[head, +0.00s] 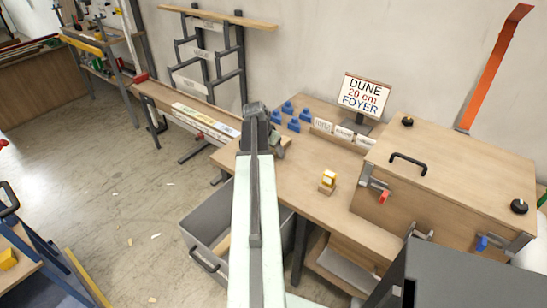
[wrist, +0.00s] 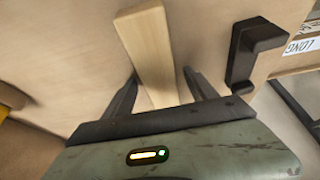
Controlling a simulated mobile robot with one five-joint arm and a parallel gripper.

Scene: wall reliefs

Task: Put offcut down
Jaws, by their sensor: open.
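The offcut is a pale wooden bar (wrist: 150,52). In the wrist view it lies on the light wooden bench top (wrist: 75,45), its near end between the fingers of my gripper (wrist: 160,92). The fingers are apart, with a visible gap on each side of the bar. In the head view my arm reaches to the left part of the bench (head: 300,180), and the wrist (head: 258,118) hides the fingertips and most of the offcut.
Blue pieces (head: 293,125), white labels (head: 343,131) and a sign (head: 364,94) stand along the back. A small yellow-topped block (head: 328,180) and a large wooden box (head: 450,160) are to the right. A grey bin (head: 205,250) is below. A dark bracket (wrist: 245,50) stands right of the offcut.

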